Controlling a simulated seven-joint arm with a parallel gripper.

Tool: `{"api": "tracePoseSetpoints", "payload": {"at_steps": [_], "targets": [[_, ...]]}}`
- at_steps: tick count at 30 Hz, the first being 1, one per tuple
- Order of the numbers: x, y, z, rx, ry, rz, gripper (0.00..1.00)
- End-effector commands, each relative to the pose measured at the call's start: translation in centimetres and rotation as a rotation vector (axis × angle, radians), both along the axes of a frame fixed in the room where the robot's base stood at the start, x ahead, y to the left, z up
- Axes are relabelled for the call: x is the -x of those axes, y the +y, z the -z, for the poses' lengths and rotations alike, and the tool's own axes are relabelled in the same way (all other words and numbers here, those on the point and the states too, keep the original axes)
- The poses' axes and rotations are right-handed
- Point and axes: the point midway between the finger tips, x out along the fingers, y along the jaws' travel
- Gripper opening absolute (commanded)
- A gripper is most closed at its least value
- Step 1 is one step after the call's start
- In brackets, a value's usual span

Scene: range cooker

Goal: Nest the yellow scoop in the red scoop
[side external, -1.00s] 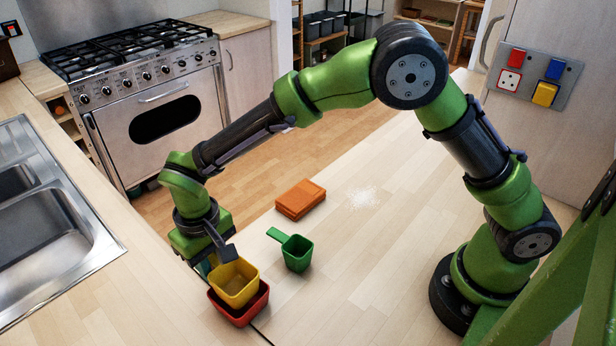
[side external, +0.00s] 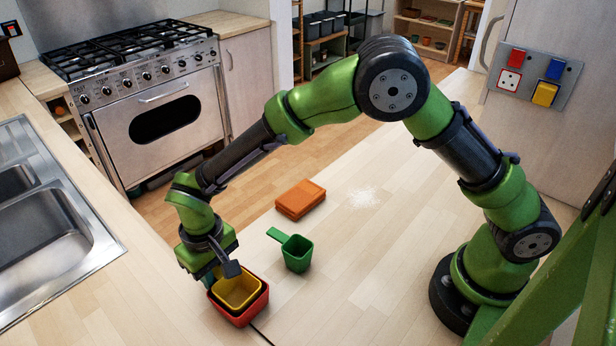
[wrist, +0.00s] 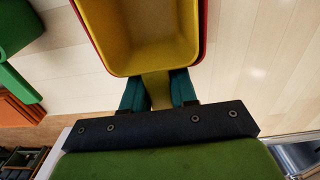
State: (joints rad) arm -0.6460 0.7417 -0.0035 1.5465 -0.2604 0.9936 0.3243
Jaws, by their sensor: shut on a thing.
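The yellow scoop (side external: 236,289) sits inside the red scoop (side external: 247,313), with the red rim showing around it in the side view. The red scoop rests on the wooden counter. In the wrist view the yellow scoop (wrist: 140,38) fills the top middle, and a thin edge of the red scoop (wrist: 204,30) shows beside it. My gripper (wrist: 158,92) is shut on the yellow scoop's handle, with one finger on each side. In the side view my gripper (side external: 212,277) is just behind the scoops, its fingers mostly hidden.
A green scoop (side external: 297,254) stands on the counter right of the scoops. A sink (side external: 50,225) is at the left.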

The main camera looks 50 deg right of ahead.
Motion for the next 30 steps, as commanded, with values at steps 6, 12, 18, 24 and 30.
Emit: {"api": "tracePoseSetpoints", "payload": {"at_steps": [6,12,18,24,30], "targets": [[0.3,-0.2,0.5,0.008,0.01,-0.001,0.41],[0.1,-0.1,0.3,0.004,0.005,-0.001,0.57],[0.1,-0.1,0.1,0.003,0.003,0.0,0.57],[0.0,0.0,-2.1,0.0,-0.001,-0.001,0.57],[-0.1,0.0,-6.9,0.0,-0.003,-0.001,0.57]]}}
